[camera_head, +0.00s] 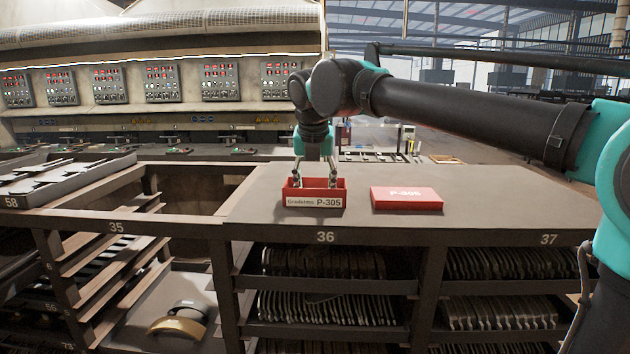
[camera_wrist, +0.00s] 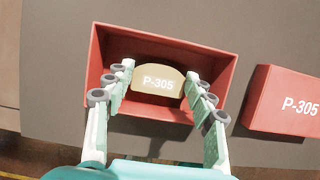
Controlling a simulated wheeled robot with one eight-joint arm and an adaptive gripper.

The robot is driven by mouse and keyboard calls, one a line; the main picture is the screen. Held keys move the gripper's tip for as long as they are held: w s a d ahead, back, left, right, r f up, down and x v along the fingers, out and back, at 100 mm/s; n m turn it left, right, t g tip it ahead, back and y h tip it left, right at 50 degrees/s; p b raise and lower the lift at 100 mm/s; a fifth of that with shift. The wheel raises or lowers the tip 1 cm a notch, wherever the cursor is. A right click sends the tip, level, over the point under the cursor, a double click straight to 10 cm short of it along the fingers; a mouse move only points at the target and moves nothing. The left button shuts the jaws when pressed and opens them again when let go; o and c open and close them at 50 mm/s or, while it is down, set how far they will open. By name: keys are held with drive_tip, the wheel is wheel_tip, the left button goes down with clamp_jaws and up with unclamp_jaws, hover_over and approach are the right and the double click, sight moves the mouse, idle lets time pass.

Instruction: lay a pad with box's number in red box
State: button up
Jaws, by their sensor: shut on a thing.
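The open red box (camera_head: 315,197) stands on the grey shelf top, with a white front label ending in "P-30" and a last character that reads as 5 or S. In the wrist view the box (camera_wrist: 215,70) shows its hollow inside. A tan pad (camera_wrist: 157,82) marked "P-305" is between the fingers of my gripper (camera_wrist: 160,73), over or within the box opening. My gripper (camera_head: 316,182) points down into the box and is shut on the pad. The box front hides the pad in the head view. I cannot tell whether it touches the box floor.
A shut red box or lid (camera_head: 407,198) marked "P-305" lies just right of the open box. Shelves below hold rows of dark pads (camera_head: 325,262). An open bay with two curved pieces (camera_head: 180,322) is at lower left. A tray (camera_head: 65,178) is at far left.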

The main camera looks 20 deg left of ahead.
drive_tip(key=o, duration=1.4)
drive_tip(key=shift+c, duration=0.7)
drive_tip(key=shift+c, duration=1.3)
wheel_tip(320, 180, up, 9)
